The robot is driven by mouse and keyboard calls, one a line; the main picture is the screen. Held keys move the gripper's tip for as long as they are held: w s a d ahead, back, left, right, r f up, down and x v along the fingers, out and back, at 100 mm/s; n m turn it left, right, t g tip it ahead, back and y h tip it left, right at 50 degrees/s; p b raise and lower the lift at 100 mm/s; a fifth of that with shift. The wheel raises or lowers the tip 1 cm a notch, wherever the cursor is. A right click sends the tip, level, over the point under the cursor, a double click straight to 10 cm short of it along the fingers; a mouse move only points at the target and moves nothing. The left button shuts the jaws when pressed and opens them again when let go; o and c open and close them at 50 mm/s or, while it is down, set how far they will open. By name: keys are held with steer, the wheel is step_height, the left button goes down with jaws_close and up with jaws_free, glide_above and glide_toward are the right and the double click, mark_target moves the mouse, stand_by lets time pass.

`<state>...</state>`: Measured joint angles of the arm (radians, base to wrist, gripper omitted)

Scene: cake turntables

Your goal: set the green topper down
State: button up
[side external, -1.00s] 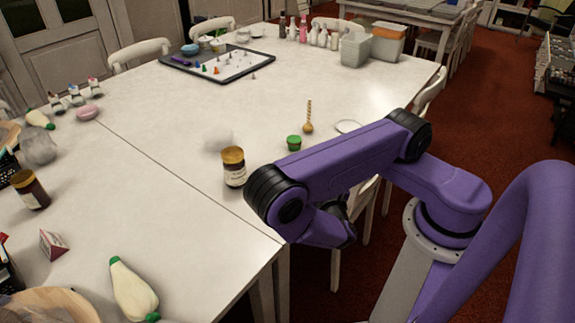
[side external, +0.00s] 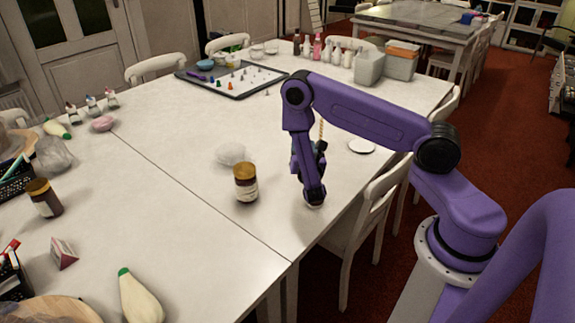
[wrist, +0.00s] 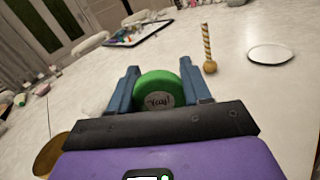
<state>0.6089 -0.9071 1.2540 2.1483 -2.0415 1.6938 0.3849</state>
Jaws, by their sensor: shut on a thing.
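The green topper (wrist: 158,88) shows in the wrist view as a round, bright green, cap-like piece with a pale mark on its face. My gripper (wrist: 160,82) is shut on it, with one blue finger at each side. In the side view my gripper (side external: 314,192) points down low over the table near its front edge, right of the brown jar (side external: 246,184). The topper is hidden behind the gripper there, and I cannot tell whether it touches the table.
A gold twisted stick (wrist: 209,48) and a white disc (wrist: 270,54) stand beyond the gripper. A pale lump (side external: 231,153) lies behind the jar. A tray (side external: 252,92) of small coloured pieces is farther back. The white table (side external: 190,135) has clear room between them.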

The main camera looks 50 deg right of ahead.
steer(key=w+f, duration=0.2)
steer(key=w+d+f, duration=0.1)
steer(key=w+f, duration=0.2)
steer(key=w+d+f, duration=0.1)
steer(key=w+f, duration=0.1)
steer(key=w, duration=0.1)
steer(key=shift+w+d+f, duration=0.1)
steer(key=shift+d+f, duration=0.1)
steer(key=shift+f, duration=0.05)
steer(key=shift+w+f, duration=0.1)
steer(key=shift+f, duration=1.45)
steer(key=shift+f, duration=0.1)
steer(key=o, duration=1)
